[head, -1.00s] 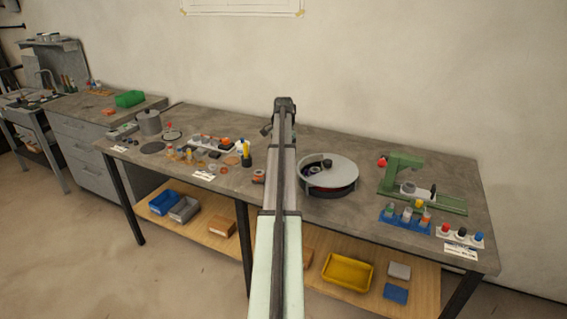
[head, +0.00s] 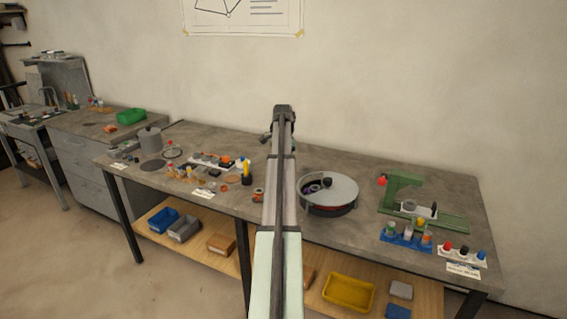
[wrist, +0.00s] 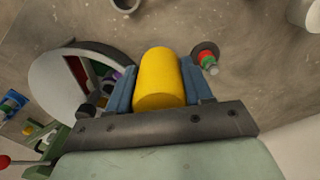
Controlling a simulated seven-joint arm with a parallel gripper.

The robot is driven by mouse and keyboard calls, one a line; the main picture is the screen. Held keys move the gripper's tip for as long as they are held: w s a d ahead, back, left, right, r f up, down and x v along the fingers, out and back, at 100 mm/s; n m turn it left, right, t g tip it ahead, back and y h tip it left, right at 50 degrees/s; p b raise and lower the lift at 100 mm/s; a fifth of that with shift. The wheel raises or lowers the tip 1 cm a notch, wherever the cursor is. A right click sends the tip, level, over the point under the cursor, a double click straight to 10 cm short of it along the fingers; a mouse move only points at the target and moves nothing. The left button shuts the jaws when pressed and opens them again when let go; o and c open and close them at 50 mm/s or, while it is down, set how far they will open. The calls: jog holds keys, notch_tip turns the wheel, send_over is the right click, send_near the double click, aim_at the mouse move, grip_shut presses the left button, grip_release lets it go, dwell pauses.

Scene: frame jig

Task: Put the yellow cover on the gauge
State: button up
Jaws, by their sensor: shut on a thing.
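In the wrist view the yellow cover (wrist: 160,78) is a plain yellow cylinder. My gripper (wrist: 158,80) is shut on it, with a blue finger on each side. The cover is held above the grey bench. Just right of it in that view stands a small part with red, green and silver sections on a dark round base (wrist: 207,57). I cannot tell whether this is the gauge. In the head view my arm reaches over the bench and hides the gripper and cover.
A round grey turntable (head: 343,189) with an opening in its lid stands right of my arm. A green fixture (head: 400,192) and a blue rack (head: 405,238) stand further right. Many small parts and a grey pot (head: 150,139) occupy the left bench.

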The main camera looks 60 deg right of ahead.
jog(key=w+d, duration=0.2)
jog(key=d, duration=0.1)
jog(key=w+d, duration=0.1)
jog(key=d, duration=0.1)
jog(key=w+d+r, duration=0.1)
jog(key=w+d, duration=0.1)
jog(key=d, duration=0.1)
jog(key=shift+w+d, duration=0.35)
jog(key=shift+f, duration=2.4)
jog(key=shift+f, duration=0.2)
jog(key=shift+f, duration=1.1)
jog(key=shift+f, duration=0.65)
jog(key=shift+f, duration=0.75)
jog(key=shift+f, duration=0.8)
